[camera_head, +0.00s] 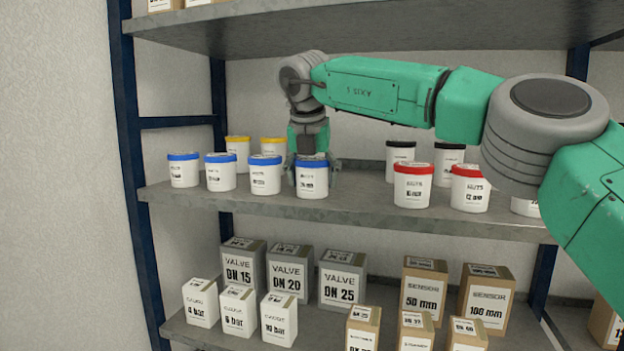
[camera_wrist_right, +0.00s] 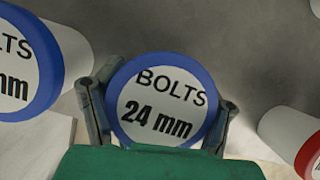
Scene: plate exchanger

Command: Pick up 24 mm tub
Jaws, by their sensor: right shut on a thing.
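The 24 mm tub (camera_head: 312,180) is white with a blue lid and stands on the middle shelf, at the right end of the blue-lidded row. In the right wrist view its lid (camera_wrist_right: 166,100) reads "BOLTS 24 mm". My right gripper (camera_head: 312,168) comes down over it from above, with a finger on each side of the lid. In the right wrist view the right gripper (camera_wrist_right: 160,118) is shut on the tub. The tub appears upright and level with its neighbours; whether its base touches the shelf is hard to tell. My left gripper is not in view.
Another blue-lidded tub (camera_head: 265,176) stands close on the left. A red-lidded tub (camera_head: 413,186) stands to the right, across a bare stretch of shelf (camera_head: 362,195). Yellow-lidded tubs (camera_head: 238,150) stand behind. The upper shelf (camera_head: 400,30) is overhead; boxes fill the lower shelf.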

